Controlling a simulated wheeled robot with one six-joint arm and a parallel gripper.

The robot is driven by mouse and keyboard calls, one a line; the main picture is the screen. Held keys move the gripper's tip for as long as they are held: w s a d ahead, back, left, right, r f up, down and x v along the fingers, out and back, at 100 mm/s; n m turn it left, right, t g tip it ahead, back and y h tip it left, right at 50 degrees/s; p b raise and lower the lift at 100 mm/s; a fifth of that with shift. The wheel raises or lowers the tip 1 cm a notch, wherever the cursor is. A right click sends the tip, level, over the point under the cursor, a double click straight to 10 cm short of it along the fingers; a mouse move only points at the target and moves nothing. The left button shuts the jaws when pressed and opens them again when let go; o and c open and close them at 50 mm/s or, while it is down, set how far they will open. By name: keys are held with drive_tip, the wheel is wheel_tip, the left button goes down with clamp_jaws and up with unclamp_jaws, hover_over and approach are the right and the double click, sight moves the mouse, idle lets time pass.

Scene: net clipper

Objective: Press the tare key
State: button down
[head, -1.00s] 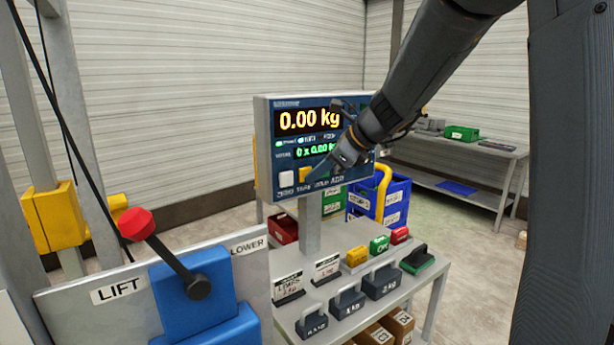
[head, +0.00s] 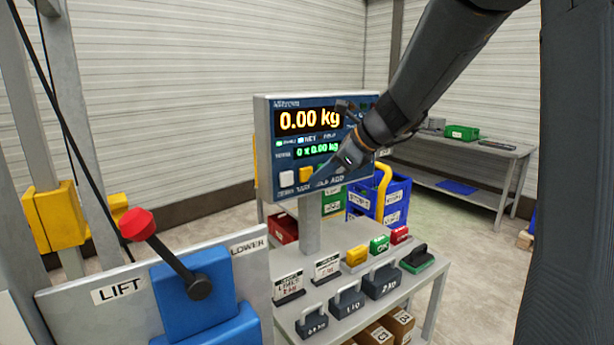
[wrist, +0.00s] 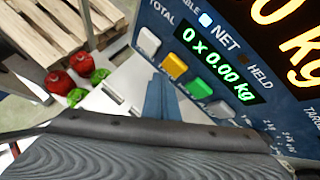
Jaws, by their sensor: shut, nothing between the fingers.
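The scale panel (head: 262,150) is blue and reads 0.00 kg, with 0 x 0.00 kg in green below. The lamp beside NET is lit in the wrist view (wrist: 206,19). The yellow tare key (head: 306,174) is second from the left, between a white key (head: 286,179) and a green key; it also shows in the wrist view (wrist: 174,66). My gripper (head: 318,182) is shut and empty in front of the key row, just right of and below the yellow key. In the wrist view its fingers (wrist: 159,97) appear apart from the keys.
Below the panel, a bench (head: 345,262) holds grey weights (head: 347,300), coloured blocks and small cards. A red-knobbed lever (head: 138,224) stands at the left front. Blue crates (head: 395,200) and a far table (head: 470,150) are behind.

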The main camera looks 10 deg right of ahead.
drive_tip(key=s, duration=0.1)
drive_tip(key=s+d, duration=0.1)
drive_tip(key=s, duration=0.1)
drive_tip(key=s+d, duration=0.1)
drive_tip(key=shift+s, duration=0.3)
idle(0.7)
drive_tip(key=s+a+f+n+g+h+b, duration=0.1)
drive_tip(key=s+f+n+g+h, duration=0.4)
drive_tip(key=s+f+n, duration=1.6)
drive_tip(key=f+n+h, duration=0.1)
drive_tip(key=n, duration=0.2)
drive_tip(key=shift+s+a+g, duration=0.15)
drive_tip(key=shift+a+g, duration=0.05)
drive_tip(key=shift+g, duration=0.1)
